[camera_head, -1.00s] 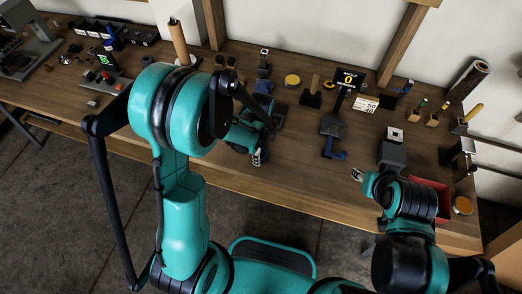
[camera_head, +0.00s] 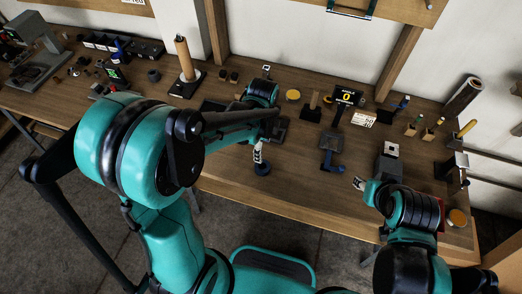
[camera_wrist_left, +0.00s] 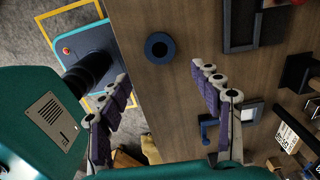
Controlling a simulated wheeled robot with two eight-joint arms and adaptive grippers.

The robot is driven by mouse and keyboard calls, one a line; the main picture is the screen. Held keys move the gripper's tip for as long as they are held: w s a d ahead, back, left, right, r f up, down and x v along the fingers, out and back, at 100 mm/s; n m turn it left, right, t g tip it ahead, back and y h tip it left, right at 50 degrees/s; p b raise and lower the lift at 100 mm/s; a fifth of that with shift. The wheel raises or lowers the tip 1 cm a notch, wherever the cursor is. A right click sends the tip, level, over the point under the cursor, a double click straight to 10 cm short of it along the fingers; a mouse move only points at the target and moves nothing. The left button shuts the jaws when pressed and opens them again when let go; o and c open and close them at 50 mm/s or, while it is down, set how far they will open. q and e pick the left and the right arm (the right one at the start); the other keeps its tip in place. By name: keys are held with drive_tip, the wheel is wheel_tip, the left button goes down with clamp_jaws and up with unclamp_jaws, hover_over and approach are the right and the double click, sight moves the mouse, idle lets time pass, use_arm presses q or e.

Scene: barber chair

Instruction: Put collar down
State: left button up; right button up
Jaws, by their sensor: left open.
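The collar is a dark blue ring with a dark hole (camera_head: 262,169), flat on the wooden table near its front edge. In the left wrist view the collar (camera_wrist_left: 160,46) lies just beyond and between the spread fingertips, with bare wood around it. My left gripper (camera_head: 258,152) is above and beside it in the head view. In the wrist view the left gripper (camera_wrist_left: 158,78) has its fingers wide apart with nothing between them. My right gripper (camera_head: 359,184) hovers near the table's right part; its finger opening is too small to judge.
A blue-and-grey stand (camera_head: 331,158) is right of the collar, and a grey block device (camera_head: 388,167) farther right. The table front between collar and stand is clear.

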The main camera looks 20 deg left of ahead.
use_arm(q)
drive_tip(key=s+a+r+n+t, duration=0.4)
drive_tip(key=s+r+n+t, duration=0.3)
drive_tip(key=n, duration=1.1)
drive_tip(key=v, duration=0.5)
drive_tip(key=shift+s+r, duration=0.2)
drive_tip(key=shift+r, duration=0.05)
drive_tip(key=shift+a, duration=0.1)
